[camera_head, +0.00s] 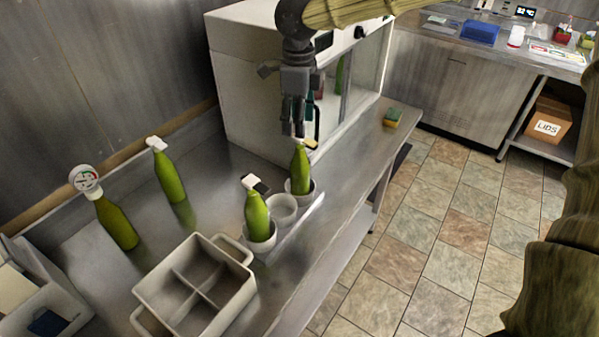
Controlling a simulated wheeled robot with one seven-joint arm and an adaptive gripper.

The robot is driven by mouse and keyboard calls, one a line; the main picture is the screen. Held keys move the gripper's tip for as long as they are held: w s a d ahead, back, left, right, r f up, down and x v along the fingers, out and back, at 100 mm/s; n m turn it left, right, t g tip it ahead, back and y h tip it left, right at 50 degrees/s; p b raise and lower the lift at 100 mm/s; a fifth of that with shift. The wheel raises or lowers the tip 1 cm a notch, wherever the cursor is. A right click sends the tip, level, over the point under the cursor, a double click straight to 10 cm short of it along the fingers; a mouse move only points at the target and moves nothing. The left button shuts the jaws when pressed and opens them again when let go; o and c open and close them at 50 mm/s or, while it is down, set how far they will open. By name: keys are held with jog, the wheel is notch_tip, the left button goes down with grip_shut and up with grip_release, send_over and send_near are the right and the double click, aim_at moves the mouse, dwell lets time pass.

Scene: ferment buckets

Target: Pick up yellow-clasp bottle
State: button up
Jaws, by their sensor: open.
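The yellow-clasp bottle (300,172) is green and stands upright in a round white holder at the far end of a row of holders. A yellowish clasp and a thin dark part show at its top, partly overlapped by my gripper. My gripper (294,126) points down just above this bottle's neck. It is open, with nothing held between its fingers. I cannot tell whether the fingertips touch the clasp.
A green bottle with a black-and-white top (257,216) stands in the near holder; the middle holder (282,208) is empty. Two more green bottles (170,178) (117,224) stand at left. A divided crate (165,294) is in front. A white cabinet (240,95) stands behind my gripper.

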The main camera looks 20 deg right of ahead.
aim_at(300, 145)
jog(key=shift+w+a+f, duration=0.1)
jog(key=shift+w+f, duration=0.1)
jog(key=shift+f, duration=1)
jog(key=shift+w+f, duration=0.2)
jog(key=shift+f, duration=0.15)
jog(key=shift+s+f+p, duration=0.2)
jog(key=shift+f+p, duration=0.05)
jog(key=shift+p, duration=0.25)
jog(key=f, duration=0.2)
jog(key=f+p, duration=0.1)
jog(key=f, duration=0.1)
jog(key=shift+s+d, duration=0.25)
jog(key=shift+d, duration=0.05)
jog(key=shift+s, duration=0.15)
grip_shut()
